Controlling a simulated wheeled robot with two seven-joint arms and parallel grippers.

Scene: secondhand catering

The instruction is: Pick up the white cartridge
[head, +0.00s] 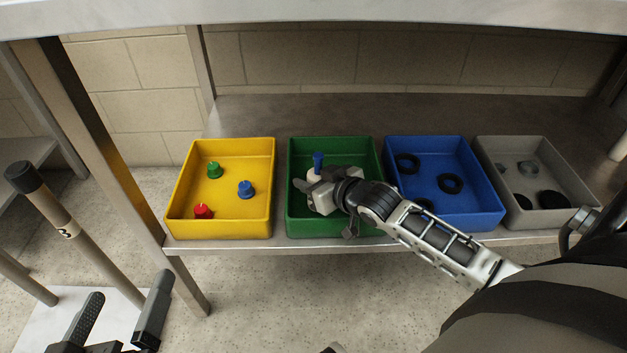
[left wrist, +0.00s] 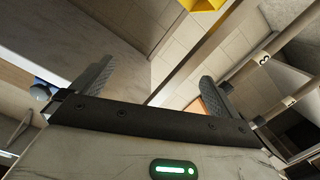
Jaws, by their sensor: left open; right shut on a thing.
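The white cartridge (head: 314,175) shows as a small pale piece in the green bin (head: 375,159), right at the fingers of my right gripper (head: 317,187). A blue upright part (head: 319,160) stands directly above it; I cannot tell whether the two are one piece. My right gripper reaches down into the green bin and is shut on the cartridge, hiding much of it. My left gripper (head: 118,312) is open and empty at the lower left, away from the bins; its spread fingers also show in the left wrist view (left wrist: 158,82).
A yellow bin (head: 220,228) with green, blue and red pieces stands left of the green bin. A blue bin (head: 465,219) with black rings and a grey bin (head: 545,218) stand to the right. The metal shelf (head: 285,245) carries them, under an upper shelf edge. A table leg stands at left.

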